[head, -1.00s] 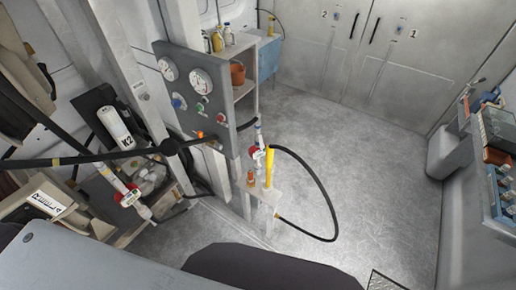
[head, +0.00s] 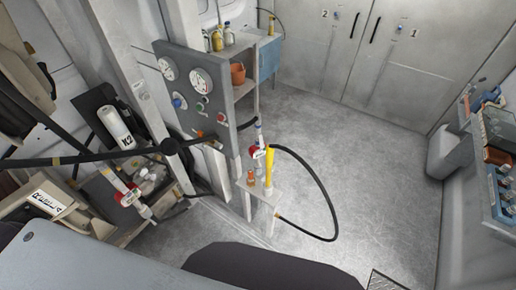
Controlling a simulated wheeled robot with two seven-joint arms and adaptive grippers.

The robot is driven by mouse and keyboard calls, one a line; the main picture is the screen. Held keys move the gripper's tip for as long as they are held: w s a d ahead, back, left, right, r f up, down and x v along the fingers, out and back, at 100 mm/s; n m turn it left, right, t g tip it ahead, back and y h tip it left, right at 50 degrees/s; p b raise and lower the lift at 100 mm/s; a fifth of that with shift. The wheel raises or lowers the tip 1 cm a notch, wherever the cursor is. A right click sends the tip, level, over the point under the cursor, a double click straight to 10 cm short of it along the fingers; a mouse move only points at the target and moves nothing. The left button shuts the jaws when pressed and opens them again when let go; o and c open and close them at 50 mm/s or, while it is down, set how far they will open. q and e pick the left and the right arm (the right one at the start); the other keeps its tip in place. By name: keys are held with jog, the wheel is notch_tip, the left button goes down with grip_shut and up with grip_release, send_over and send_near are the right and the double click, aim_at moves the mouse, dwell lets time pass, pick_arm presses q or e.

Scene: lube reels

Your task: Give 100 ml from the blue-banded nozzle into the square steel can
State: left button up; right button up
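A white and red nozzle (head: 256,153) with a small blue mark near its top stands at the small stand below the gauge panel. It may be the blue-banded one, but it is too small to be sure. A second white and red nozzle (head: 131,196) is at the lower left, by a bench with cluttered items; its band colour cannot be made out. I cannot pick out a square steel can. Neither of my grippers is in view.
A grey gauge panel (head: 218,104) with dials and coloured knobs stands at centre left. A yellow cylinder (head: 269,167) and a small orange-brown bottle (head: 251,177) are on the small stand. A black hose (head: 326,194) loops over the floor. The middle floor (head: 345,140) is clear.

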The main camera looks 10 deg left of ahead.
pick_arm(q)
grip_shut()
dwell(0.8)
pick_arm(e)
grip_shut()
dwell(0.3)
